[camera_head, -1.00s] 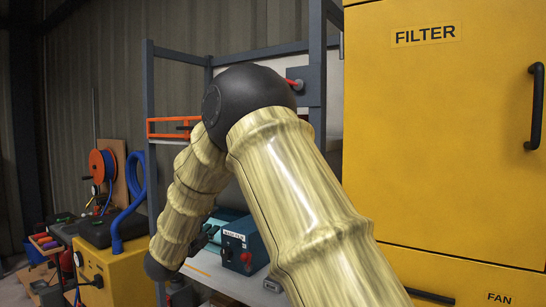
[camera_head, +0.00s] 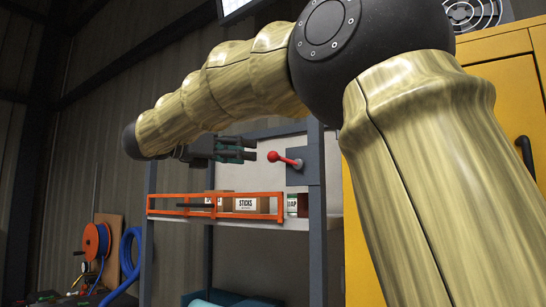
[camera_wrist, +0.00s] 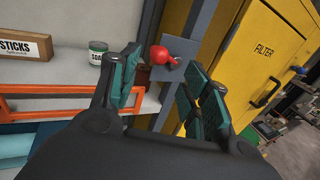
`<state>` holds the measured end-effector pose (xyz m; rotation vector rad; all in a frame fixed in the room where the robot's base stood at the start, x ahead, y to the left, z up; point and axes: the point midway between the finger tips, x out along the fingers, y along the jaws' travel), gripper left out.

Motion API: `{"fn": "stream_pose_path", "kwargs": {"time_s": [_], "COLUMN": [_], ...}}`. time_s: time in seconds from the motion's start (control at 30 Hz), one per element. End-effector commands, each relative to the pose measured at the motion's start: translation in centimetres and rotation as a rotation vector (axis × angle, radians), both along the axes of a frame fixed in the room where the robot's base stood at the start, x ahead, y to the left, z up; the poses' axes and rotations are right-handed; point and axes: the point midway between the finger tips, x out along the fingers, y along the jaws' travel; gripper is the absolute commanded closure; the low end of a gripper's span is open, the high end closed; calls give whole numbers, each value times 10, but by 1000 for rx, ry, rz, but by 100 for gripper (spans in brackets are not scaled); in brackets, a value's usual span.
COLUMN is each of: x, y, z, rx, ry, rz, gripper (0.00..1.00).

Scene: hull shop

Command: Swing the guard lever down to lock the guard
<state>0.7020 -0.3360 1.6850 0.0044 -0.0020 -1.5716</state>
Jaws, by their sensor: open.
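The guard lever (camera_head: 285,160) has a red ball knob and a red arm, and sits on a dark grey plate on the shelf post. Its knob points left and slightly up. In the wrist view the red lever (camera_wrist: 160,54) shows between the finger tips, beyond them. The orange guard (camera_head: 170,196) is a rail frame across the front of the shelf, with a dark handle. My gripper (camera_head: 252,149) is open and empty, just left of the knob, with its fingers pointing right toward it. The wrist view also shows my gripper's spread teal fingers (camera_wrist: 158,74).
Behind the guard stand a STICKS box (camera_head: 252,204) and a SOAP can (camera_wrist: 97,52). A yellow FILTER cabinet (camera_wrist: 262,50) stands right of the post. A hose reel (camera_head: 97,241) is at lower left. Free space lies in front of the guard.

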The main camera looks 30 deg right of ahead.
Motion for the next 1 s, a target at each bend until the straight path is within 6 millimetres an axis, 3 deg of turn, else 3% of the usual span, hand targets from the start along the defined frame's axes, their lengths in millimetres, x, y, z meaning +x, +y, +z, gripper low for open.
{"fn": "stream_pose_path", "kwargs": {"time_s": [0.5, 0.7, 1.0], "x": [0, 0, 0], "y": [-79, -93, -96], "z": [2, 1, 0], "rx": [-1, -2, -2], "ry": [4, 4, 4], "rz": [-1, 0, 0], "gripper": [53, 53, 53]}}
